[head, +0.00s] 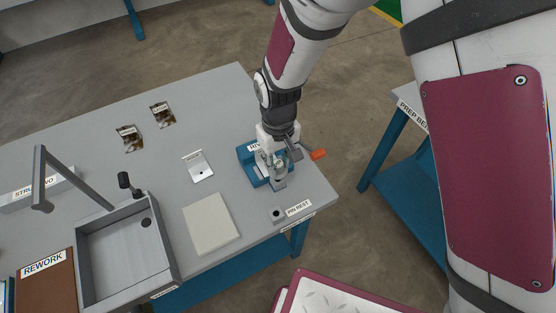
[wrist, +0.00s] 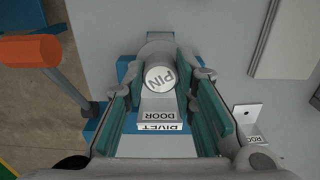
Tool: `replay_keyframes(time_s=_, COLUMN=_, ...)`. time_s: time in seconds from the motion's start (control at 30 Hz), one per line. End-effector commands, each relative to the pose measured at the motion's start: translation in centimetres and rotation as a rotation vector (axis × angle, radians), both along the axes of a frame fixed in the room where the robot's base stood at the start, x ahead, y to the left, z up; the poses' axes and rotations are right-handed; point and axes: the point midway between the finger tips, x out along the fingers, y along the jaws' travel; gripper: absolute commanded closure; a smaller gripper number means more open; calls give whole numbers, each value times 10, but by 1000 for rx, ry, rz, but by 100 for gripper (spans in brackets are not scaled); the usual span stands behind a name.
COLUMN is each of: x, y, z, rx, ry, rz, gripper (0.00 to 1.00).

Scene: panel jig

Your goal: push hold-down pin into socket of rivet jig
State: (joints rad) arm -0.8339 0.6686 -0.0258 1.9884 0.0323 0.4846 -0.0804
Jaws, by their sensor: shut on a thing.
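The rivet jig has a blue base (head: 246,155) and grey upper parts near the right end of the grey table. In the wrist view, a label block (wrist: 160,120) reads "DOOR" and "RIVET". My gripper (head: 279,168) reaches down over the jig. The hold-down pin (wrist: 160,78), with a round pale top marked "PIN", is between the teal pads of my gripper (wrist: 163,66), which is shut on it. The pin's lower end and the socket are hidden, so I cannot tell how far in it sits. An orange-ended lever (head: 318,154) sticks out at the jig's right.
The pin rest (head: 277,213) is at the table's front right corner. A small bracket plate (head: 199,166) and a pale pad (head: 211,223) lie left of the jig. A grey tray (head: 124,250) stands further left. The table behind the jig is clear.

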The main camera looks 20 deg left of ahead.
Motion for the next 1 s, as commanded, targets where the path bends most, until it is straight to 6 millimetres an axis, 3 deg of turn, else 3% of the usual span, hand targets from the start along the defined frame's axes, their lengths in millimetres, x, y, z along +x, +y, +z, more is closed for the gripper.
replay_keyframes(time_s=1.0, x=0, y=0, z=-10, rx=0, ry=0, rz=0, gripper=100)
